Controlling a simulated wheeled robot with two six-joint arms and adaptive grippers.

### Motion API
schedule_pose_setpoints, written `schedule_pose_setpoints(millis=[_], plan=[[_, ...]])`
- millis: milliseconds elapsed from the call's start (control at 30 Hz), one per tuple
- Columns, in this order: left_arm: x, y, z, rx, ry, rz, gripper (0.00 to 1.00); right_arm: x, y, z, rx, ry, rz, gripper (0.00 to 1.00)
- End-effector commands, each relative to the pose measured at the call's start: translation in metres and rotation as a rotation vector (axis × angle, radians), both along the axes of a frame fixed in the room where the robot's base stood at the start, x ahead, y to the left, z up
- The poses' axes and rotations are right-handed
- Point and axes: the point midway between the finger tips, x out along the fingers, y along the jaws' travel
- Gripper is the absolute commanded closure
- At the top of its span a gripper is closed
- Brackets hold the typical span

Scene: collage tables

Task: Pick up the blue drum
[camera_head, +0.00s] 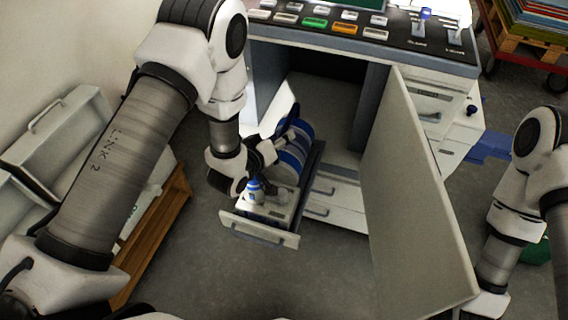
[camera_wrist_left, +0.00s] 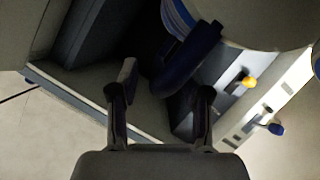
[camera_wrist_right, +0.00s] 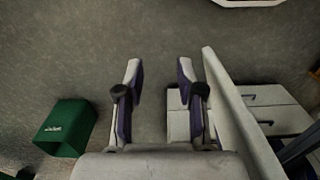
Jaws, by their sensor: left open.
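The blue drum (camera_head: 294,148), with blue and white bands, lies on its side in a pulled-out drawer (camera_head: 262,233) below the console. My left gripper (camera_head: 268,154) is at the drum's near left side and partly covers it. In the left wrist view, my left gripper (camera_wrist_left: 162,95) is open, with nothing clearly between the fingers. A blue-and-white banded edge (camera_wrist_left: 180,17) and a dark blue part show beyond the fingertips. I cannot tell whether they touch. My right gripper (camera_wrist_right: 159,72) is open and empty above the floor.
A pale open cabinet door (camera_head: 415,190) stands right of the drawer and beside my right gripper. A small blue-and-white object (camera_head: 255,190) sits at the drawer's front. A green box (camera_wrist_right: 66,128) stands on the floor.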

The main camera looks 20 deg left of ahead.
Motion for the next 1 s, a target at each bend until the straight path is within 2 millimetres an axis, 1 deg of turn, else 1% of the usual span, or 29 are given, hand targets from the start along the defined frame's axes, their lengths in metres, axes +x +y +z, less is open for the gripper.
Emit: schedule_pose_setpoints(millis=[33,100,267,300,333,367,400,433,833,967,1000], plan=[[0.006,-0.002,-0.001,0.000,-0.001,0.000,0.53,0.000,0.000,0.000,0.000,0.000,0.000,0.62],[0.010,-0.003,-0.003,-0.001,-0.001,0.000,0.53,0.000,0.000,0.000,0.000,0.000,0.000,0.62],[0.010,-0.002,-0.003,-0.001,0.000,0.000,0.53,0.000,0.000,0.000,0.000,0.000,0.000,0.62],[0.010,-0.002,-0.003,-0.001,0.000,0.000,0.60,0.000,0.000,0.000,0.000,0.000,0.000,0.62],[0.010,-0.002,-0.003,-0.001,0.000,0.000,0.70,0.000,0.000,0.000,0.000,0.000,0.000,0.62],[0.010,-0.002,-0.003,-0.001,0.000,0.000,0.81,0.000,0.000,0.000,0.000,0.000,0.000,0.62],[0.010,-0.002,-0.003,-0.001,0.000,0.000,0.95,0.000,0.000,0.000,0.000,0.000,0.000,0.62],[0.010,-0.002,-0.003,-0.001,0.000,0.000,1.00,0.000,0.000,0.000,0.000,0.000,0.000,0.62],[0.011,-0.002,0.003,-0.001,-0.006,0.000,1.00,0.000,0.000,0.001,0.000,0.000,0.000,0.62],[0.011,-0.002,0.019,0.000,-0.007,0.001,1.00,0.000,0.000,0.003,0.000,0.000,0.000,0.62],[0.011,-0.002,0.027,-0.001,-0.009,0.001,1.00,0.000,0.000,0.004,0.000,0.000,0.000,0.62]])
